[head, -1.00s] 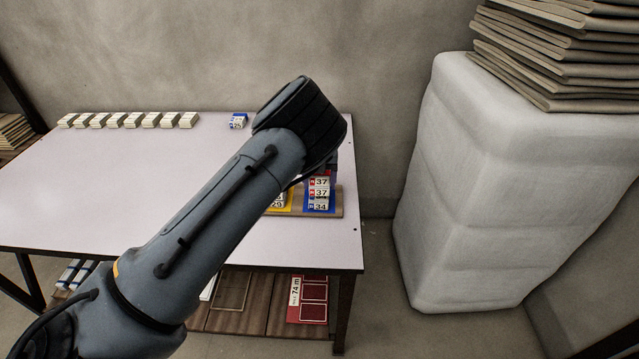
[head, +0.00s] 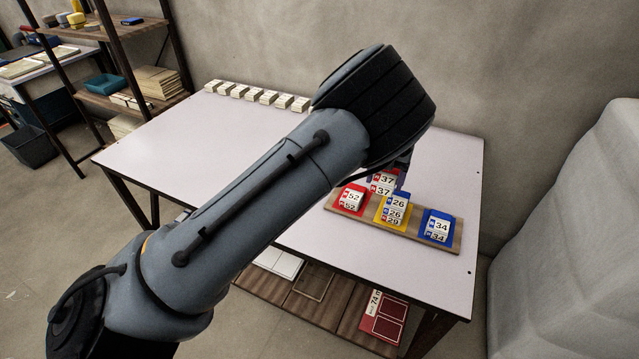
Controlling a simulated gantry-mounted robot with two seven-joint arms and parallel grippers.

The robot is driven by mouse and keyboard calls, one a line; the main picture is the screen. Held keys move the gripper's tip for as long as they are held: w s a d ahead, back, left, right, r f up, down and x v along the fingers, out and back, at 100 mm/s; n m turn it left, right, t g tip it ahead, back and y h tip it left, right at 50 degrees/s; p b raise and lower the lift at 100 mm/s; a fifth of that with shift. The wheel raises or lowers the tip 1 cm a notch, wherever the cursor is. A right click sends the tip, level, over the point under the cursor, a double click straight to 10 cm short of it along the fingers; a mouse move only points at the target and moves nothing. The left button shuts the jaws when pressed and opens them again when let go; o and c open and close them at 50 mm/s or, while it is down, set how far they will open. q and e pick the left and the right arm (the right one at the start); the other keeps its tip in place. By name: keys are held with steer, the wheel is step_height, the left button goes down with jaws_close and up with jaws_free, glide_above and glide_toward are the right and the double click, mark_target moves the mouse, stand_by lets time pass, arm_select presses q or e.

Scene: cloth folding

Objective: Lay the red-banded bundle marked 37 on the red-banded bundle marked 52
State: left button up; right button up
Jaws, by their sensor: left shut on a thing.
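The red-banded bundle marked 37 (head: 386,180) is held by my left gripper (head: 400,176), up behind the gap between the red and yellow plates. Most of the gripper is hidden behind my own forearm, and only part of its dark fingers shows. The red-banded bundle marked 52 (head: 351,199) lies on the red plate at the left end of a wooden board, to the left of and nearer than bundle 37. The two look apart. My right gripper is not in view.
The wooden board (head: 455,244) also bears a yellow plate with a bundle marked 26 (head: 397,203) on top and a blue plate with a bundle marked 34 (head: 437,227). Several pale bundles (head: 250,94) line the table's back edge. The table (head: 170,140) is clear at left.

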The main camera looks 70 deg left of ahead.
arm_select(q)
steer(key=shift+f, duration=0.15)
steer(key=a+f+b, duration=0.2)
steer(key=a+f, duration=0.1)
steer(key=shift+s+a, duration=0.2)
steer(key=shift+s, duration=0.2)
steer(key=b, duration=0.3)
glide_above(352, 195)
steer(key=f, duration=0.2)
steer(key=shift+w+d+f, duration=0.2)
steer(key=shift+d+f, duration=0.15)
steer(key=shift+s+a+f, duration=0.1)
steer(key=shift+a+f, duration=0.05)
steer(key=shift+a, duration=0.1)
steer(key=shift+f+b, duration=1)
steer(key=shift+f, duration=1)
steer(key=shift+f, duration=0.1)
steer(key=o, duration=1)
steer(key=shift+o, duration=0.2)
